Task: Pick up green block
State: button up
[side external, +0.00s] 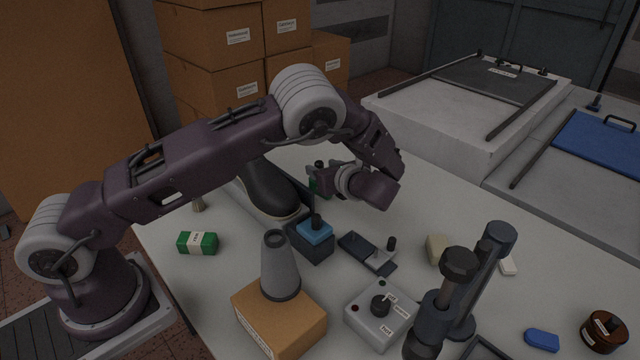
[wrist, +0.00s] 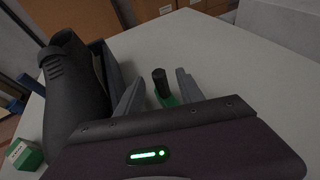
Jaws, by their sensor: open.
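A green block with a pale label band (side external: 197,243) lies on the table at the left, beside the dark shoe form; it also shows at the lower left edge of the wrist view (wrist: 22,154). My gripper (side external: 318,178) is well to the right of it, beyond the shoe form. In the wrist view my gripper (wrist: 158,88) is open, its two grey fingers apart. Between them shows another green thing with a dark cylindrical knob (wrist: 161,84); in the side view it is partly hidden behind my gripper. I cannot tell whether the fingers touch it.
The dark shoe form (side external: 268,188) stands between the labelled green block and my gripper. A grey cone (side external: 280,265) on a cardboard box, a blue-topped block (side external: 314,232) and a grey control box (side external: 382,312) crowd the front. The table right of my gripper is clearer.

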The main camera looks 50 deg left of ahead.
aim_at(321, 167)
jog(key=x, duration=0.3)
jog(key=shift+f, duration=0.1)
grip_shut()
dwell(1.2)
